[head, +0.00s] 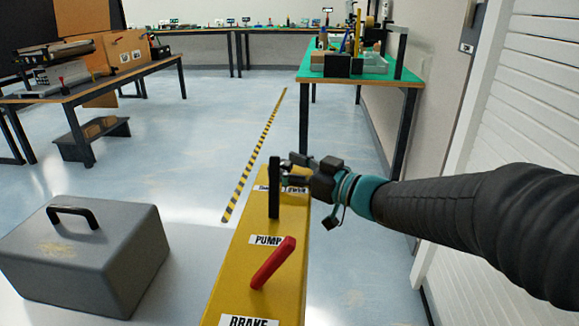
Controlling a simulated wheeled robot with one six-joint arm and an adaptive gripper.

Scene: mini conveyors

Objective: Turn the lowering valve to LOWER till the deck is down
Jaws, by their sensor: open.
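A yellow console (262,220) runs away from me at the bottom centre. A black upright lever (274,190) stands on it beyond the PUMP label (267,240). A red tilted lever (273,262) stands nearer, between the PUMP and BRAKE labels. At the console's far end is a white label (297,190), partly covered, that seems to read LOWER. My gripper (287,170) reaches in from the right over this far end, just right of the black lever's top. It is open. The lowering valve is not clearly seen; the gripper and black lever cover that spot. The deck cannot be made out.
A grey case (85,250) with a black handle stands left of the console. A green-topped bench (390,68) with tools stands beyond on the right. A white slatted shutter (520,110) is close on the right. The floor beyond, with its striped line (258,150), is clear.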

